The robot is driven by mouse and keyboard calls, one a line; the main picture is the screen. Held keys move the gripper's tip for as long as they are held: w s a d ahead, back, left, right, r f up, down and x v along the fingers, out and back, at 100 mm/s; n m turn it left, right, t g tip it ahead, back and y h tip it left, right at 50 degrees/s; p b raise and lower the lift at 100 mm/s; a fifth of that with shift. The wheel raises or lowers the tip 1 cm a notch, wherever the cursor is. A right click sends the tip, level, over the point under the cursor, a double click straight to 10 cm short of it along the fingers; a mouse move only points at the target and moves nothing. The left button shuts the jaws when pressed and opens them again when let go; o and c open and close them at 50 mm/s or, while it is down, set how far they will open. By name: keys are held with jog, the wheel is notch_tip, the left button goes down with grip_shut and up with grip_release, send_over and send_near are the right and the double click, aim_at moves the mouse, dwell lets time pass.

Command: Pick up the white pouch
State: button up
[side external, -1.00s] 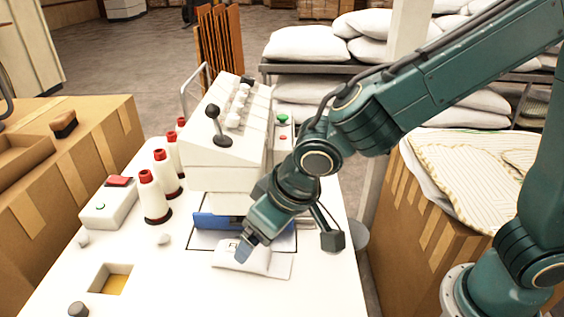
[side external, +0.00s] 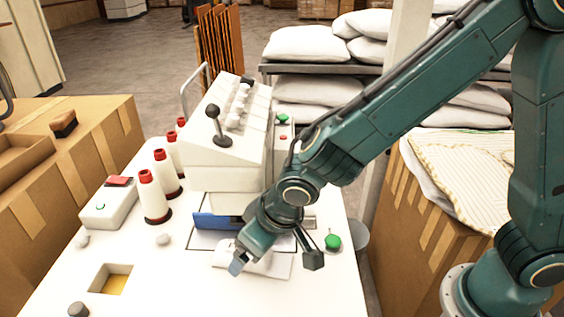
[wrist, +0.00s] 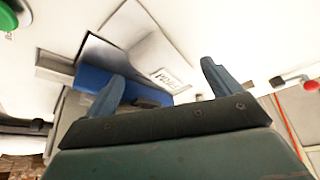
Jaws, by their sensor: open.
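The white pouch (side external: 270,264) lies flat on the white table in front of the sewing machine, partly hidden by my gripper. My gripper (side external: 237,266) is open over the pouch's left front part, tilted down. In the wrist view, the two blue fingers of my gripper (wrist: 162,82) are spread apart. A white surface with a small printed label, seemingly the pouch (wrist: 150,58), shows beyond and between them. I see nothing held between the fingers. Whether a fingertip touches the pouch is unclear.
The sewing machine (side external: 225,145) with a blue part (side external: 214,221) stands just behind the pouch. Thread spools (side external: 153,197) and a control box (side external: 108,205) stand to the left. A square opening (side external: 112,280) is at the front left. A green button (side external: 333,242) is at right.

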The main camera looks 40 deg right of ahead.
jog(key=shift+x, duration=1.4)
jog(key=c, duration=1.2)
jog(key=shift+c, duration=0.2)
